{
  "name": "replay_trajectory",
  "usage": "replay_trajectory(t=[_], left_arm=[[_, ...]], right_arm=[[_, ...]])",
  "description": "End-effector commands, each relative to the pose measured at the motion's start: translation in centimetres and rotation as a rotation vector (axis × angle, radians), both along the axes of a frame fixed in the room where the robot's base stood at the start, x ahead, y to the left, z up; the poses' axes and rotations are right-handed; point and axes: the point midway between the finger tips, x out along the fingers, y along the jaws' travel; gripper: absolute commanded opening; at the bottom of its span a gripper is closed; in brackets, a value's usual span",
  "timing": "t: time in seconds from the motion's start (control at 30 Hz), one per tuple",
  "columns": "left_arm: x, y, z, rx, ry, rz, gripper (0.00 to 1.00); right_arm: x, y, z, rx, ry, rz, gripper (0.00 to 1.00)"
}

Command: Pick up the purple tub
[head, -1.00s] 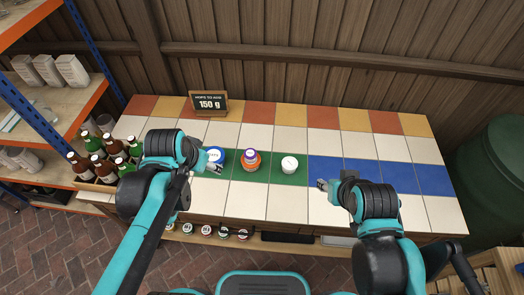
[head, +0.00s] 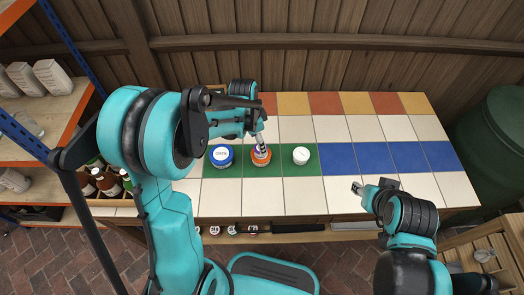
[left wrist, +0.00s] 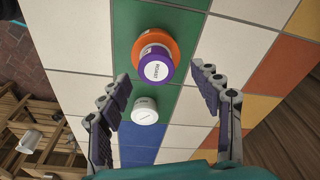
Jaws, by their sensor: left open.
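The purple tub (head: 261,155) has a white label on its top and appears stacked on an orange tub (head: 263,183) on the green tile strip. In the left wrist view the purple tub (left wrist: 156,68) shows its purple rim and white top, with the orange tub (left wrist: 156,38) behind it. My left gripper (head: 260,136) is over the stack, partly hiding it. In the left wrist view its fingers (left wrist: 160,74) are spread apart, one on each side of the purple tub, with nothing held. My right gripper (head: 357,187) is over the white tiles at right; its jaws are too small to judge.
A blue-lidded tub (head: 220,156) stands close left of the stack, and a white tub (head: 301,156) stands to its right. Bottles (head: 106,183) are at the counter's left end, by a shelf rack. The blue tile strip (head: 385,158) is clear.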

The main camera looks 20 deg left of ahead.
Motion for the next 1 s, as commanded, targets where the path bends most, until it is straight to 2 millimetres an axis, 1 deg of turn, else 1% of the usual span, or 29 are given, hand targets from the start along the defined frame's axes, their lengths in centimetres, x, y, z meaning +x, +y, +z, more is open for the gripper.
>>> replay_trajectory(t=[0.2,0.27,0.33,0.5,0.53,0.57,0.6,0.67,0.7,0.73,1.0], left_arm=[[0.1,-1.0,-3.4,0.0,-0.001,0.0,0.64],[0.1,-1.1,-4.2,0.0,-0.001,0.0,0.64],[0.2,-1.2,-4.5,0.0,-0.001,0.0,0.64],[0.2,-1.2,-4.4,0.0,-0.001,0.001,0.64],[0.2,-1.2,-4.4,0.0,-0.001,0.001,0.62],[0.2,-1.2,-4.4,0.0,-0.001,0.001,0.54],[0.2,-1.2,-4.4,0.0,-0.001,0.001,0.43],[0.2,-1.2,-4.4,0.0,-0.001,0.001,0.27],[0.2,-1.2,-4.4,0.0,-0.001,0.001,0.17],[0.2,-1.2,-4.4,0.0,-0.001,0.001,0.13],[0.2,-1.2,-4.3,0.0,-0.001,0.001,0.13]], right_arm=[[0.0,0.0,-2.0,0.0,0.0,0.0,0.4],[0.0,0.0,-2.3,0.0,0.0,0.0,0.4],[0.0,0.0,-2.4,0.0,0.0,0.0,0.4],[0.0,0.0,-2.2,0.0,0.0,0.0,0.4],[0.0,0.0,-2.2,0.0,0.0,0.0,0.4],[0.0,0.0,-2.2,0.0,0.0,0.0,0.4],[0.0,0.0,-2.2,0.0,0.0,0.0,0.4],[0.0,0.0,-2.2,0.0,0.0,0.0,0.4],[0.0,0.0,-2.2,0.0,0.0,0.0,0.4],[0.0,0.0,-2.2,0.0,0.0,0.0,0.4],[0.0,0.0,-2.2,0.0,0.0,0.0,0.4]])
